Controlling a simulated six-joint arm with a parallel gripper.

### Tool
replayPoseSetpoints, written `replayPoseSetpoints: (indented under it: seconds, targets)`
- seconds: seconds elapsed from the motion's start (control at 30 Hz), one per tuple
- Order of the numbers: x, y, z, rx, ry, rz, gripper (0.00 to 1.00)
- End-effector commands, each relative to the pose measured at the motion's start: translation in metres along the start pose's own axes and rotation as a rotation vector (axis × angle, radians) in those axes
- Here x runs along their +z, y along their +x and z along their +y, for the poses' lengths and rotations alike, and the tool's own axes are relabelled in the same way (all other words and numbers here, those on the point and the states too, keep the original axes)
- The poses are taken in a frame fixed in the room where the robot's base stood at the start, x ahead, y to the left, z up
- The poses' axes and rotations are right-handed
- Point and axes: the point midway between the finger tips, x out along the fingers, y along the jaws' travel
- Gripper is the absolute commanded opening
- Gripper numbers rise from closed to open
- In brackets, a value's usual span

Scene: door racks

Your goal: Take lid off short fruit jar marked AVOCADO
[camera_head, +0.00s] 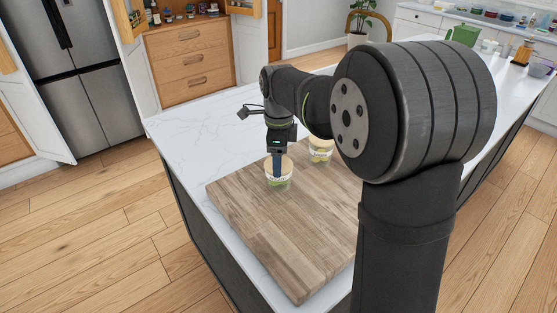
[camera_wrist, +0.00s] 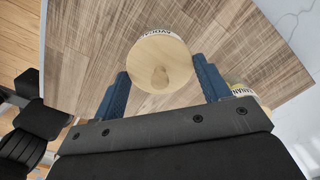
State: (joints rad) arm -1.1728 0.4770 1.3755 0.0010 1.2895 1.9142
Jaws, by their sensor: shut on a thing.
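The short jar marked AVOCADO (camera_head: 280,183) stands upright on the wooden board in the head view. Its label (camera_wrist: 157,33) shows in part at the top of the wrist view. Its round light-wood lid (camera_wrist: 172,57), with a small knob, sits between my two blue fingers. My gripper (camera_head: 277,168) points down at the jar from above. In the wrist view my gripper (camera_wrist: 162,82) is shut on the lid, a finger at either side. Whether the lid is still seated on the jar is hard to tell.
A second jar (camera_head: 320,151), with a label reading partly BANAN (camera_wrist: 242,90), stands close by on the right. The wooden board (camera_head: 285,240) is bare toward its front and lies on a white countertop (camera_head: 195,140). The counter edge is at the left.

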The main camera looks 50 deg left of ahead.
Motion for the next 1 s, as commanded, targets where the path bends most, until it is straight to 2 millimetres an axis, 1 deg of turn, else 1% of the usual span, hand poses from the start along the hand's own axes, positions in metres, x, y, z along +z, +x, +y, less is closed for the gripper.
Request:
replayPoseSetpoints:
  seconds: [0.17, 0.27, 0.33, 0.4, 0.5, 0.7, 0.8, 0.9, 1.0]
  targets:
    - [0.0, -0.014, -0.001, -0.004, 0.0, -0.001, 0.47]
    - [0.0, -0.029, -0.001, -0.005, 0.0, -0.001, 0.47]
    - [0.0, -0.044, -0.001, -0.006, 0.001, -0.001, 0.47]
    - [-0.02, -0.052, 0.004, -0.004, 0.006, 0.0, 0.47]
    - [-0.043, -0.066, 0.009, -0.005, 0.006, 0.0, 0.47]
    - [-0.084, -0.09, 0.019, -0.003, 0.005, 0.0, 0.47]
    - [-0.098, -0.099, 0.022, -0.002, 0.003, 0.001, 0.47]
    - [-0.107, -0.105, 0.025, -0.002, 0.0, 0.0, 0.47]
    - [-0.115, -0.106, 0.031, -0.001, -0.027, 0.001, 0.47]
